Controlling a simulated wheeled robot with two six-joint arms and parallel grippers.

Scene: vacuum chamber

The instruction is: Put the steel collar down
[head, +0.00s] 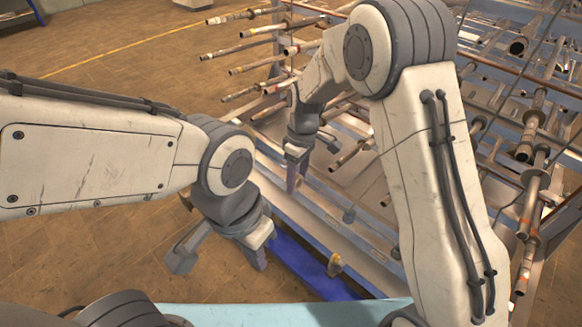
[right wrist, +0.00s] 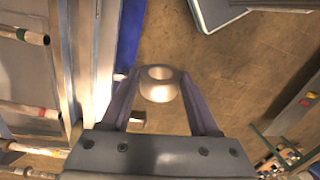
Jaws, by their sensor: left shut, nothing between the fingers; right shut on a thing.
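The steel collar (right wrist: 160,84) shows in the right wrist view as a short, pale metal ring with a dark round hole. It sits between the fingertips of my right gripper (right wrist: 160,80), which is shut on it. Tiled floor shows behind and around it. In the head view my right gripper (head: 294,180) points down beside the pipe rack, and I cannot make out the collar there. My left gripper (head: 222,262) is nearer, at the lower left of the head view. It is shut and holds nothing.
A rack of pipes (head: 530,120) fills the right and back. A blue strip (head: 300,262) runs along its near side, with a small brass-coloured part (head: 335,265) by it. A pale blue surface (head: 280,314) lies at the bottom. Open floor (head: 120,245) is at left.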

